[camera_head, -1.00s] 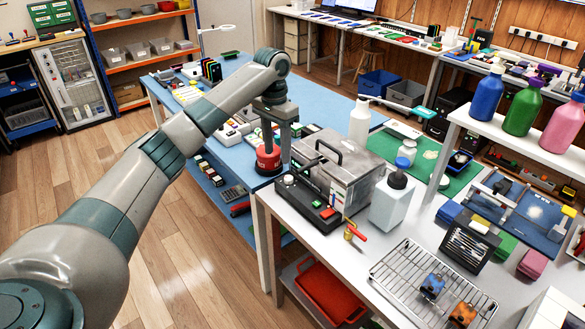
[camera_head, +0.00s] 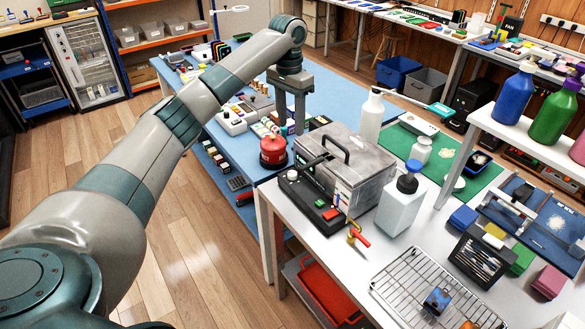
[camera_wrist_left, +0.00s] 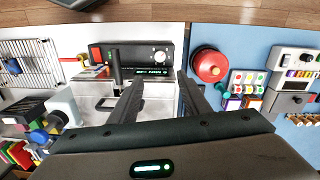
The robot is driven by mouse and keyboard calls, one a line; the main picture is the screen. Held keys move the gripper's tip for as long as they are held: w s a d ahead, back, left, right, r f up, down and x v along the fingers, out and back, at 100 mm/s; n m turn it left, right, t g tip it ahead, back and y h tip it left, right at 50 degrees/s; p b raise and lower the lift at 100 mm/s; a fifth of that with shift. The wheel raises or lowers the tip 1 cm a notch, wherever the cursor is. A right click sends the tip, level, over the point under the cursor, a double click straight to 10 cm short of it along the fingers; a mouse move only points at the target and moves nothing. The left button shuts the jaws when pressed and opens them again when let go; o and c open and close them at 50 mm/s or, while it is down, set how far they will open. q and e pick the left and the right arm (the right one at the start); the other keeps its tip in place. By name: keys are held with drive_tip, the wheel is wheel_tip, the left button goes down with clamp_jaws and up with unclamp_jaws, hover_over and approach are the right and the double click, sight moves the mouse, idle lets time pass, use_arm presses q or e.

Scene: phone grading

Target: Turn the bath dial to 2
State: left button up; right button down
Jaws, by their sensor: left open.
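The bath (camera_head: 365,185) is a grey metal box with a lidded top and dark handle on the white bench. Its black control panel (camera_head: 310,205) runs along the front, with a pale dial (camera_head: 292,175) near the left end. In the left wrist view the dial (camera_wrist_left: 159,56) shows as a white knob on the panel, near a green-lit display (camera_wrist_left: 155,72). The dial's marks are too small to read. My left gripper (camera_head: 300,128) points down beyond the panel's left end, apart from the dial. In the wrist view its fingers (camera_wrist_left: 160,95) are spread and empty. My right gripper is out of view.
A red round device (camera_head: 273,152) stands on the blue table left of the bath. A white bottle (camera_head: 401,205) with a blue cap stands right of the bath, and a tall pump bottle (camera_head: 372,115) behind it. A wire rack (camera_head: 410,280) lies in front.

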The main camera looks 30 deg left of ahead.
sight(292, 173)
use_arm(q)
drive_tip(key=f+p, duration=0.1)
drive_tip(key=f, duration=0.4)
drive_tip(key=f+p, duration=0.1)
drive_tip(key=f, duration=0.4)
drive_tip(key=f+p, duration=0.1)
drive_tip(key=f, duration=0.4)
drive_tip(key=shift+d+f+p, duration=0.25)
drive_tip(key=shift+f+p, duration=0.05)
drive_tip(key=shift+f, duration=0.85)
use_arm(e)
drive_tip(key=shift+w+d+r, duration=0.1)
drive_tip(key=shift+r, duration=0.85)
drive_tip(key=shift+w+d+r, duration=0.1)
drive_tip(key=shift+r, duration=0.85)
use_arm(q)
drive_tip(key=c, duration=1)
